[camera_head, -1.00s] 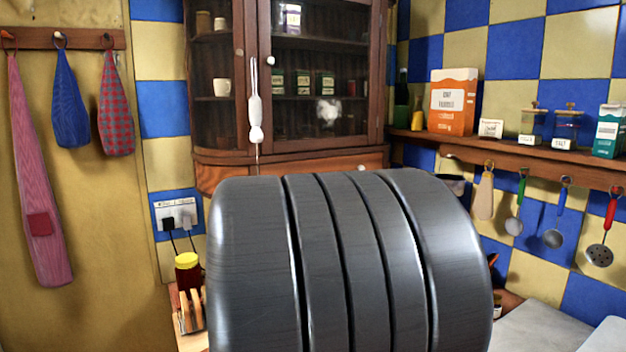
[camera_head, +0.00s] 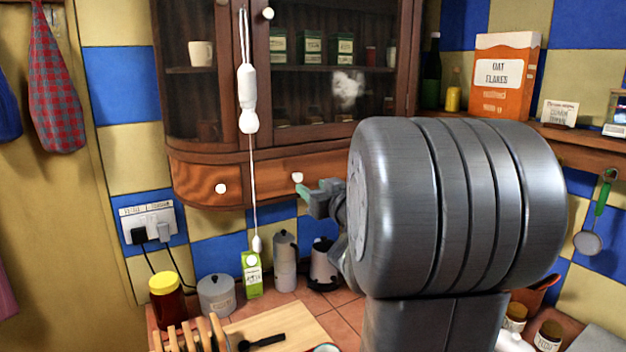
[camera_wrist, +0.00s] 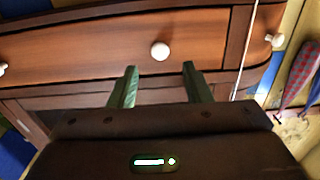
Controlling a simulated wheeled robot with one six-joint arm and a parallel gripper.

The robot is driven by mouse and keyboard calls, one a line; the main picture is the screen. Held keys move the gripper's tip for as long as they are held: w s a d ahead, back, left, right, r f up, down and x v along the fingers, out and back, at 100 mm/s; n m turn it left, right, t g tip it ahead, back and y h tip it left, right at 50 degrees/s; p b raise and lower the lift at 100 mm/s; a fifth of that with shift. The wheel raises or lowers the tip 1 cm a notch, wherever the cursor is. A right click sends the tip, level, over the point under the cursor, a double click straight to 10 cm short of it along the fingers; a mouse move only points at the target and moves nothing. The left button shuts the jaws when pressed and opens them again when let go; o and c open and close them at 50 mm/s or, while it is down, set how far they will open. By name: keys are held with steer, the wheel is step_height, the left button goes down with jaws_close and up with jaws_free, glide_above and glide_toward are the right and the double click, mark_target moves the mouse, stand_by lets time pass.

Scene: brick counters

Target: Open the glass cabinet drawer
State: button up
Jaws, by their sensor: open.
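The glass cabinet (camera_head: 263,142) is dark wood with glass doors above a row of shallow drawers. The middle drawer (camera_head: 265,182) has a round white knob (camera_head: 297,177) and looks closed. In the wrist view, this drawer front (camera_wrist: 90,42) and its knob (camera_wrist: 160,51) are straight ahead. My gripper (camera_wrist: 158,68) is open, its two green fingers spread to either side of the knob's line, with tips just short of it. In the head view, my gripper (camera_head: 305,190) is beside the knob. My arm hides the drawer's right part.
A white pull cord (camera_head: 252,190) hangs in front of the cabinet, left of my gripper. The left drawer has its own knob (camera_head: 221,188).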

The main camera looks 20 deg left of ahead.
mark_target(299, 179)
steer(key=p+x, duration=0.1)
steer(key=x, duration=0.6)
jaws_close()
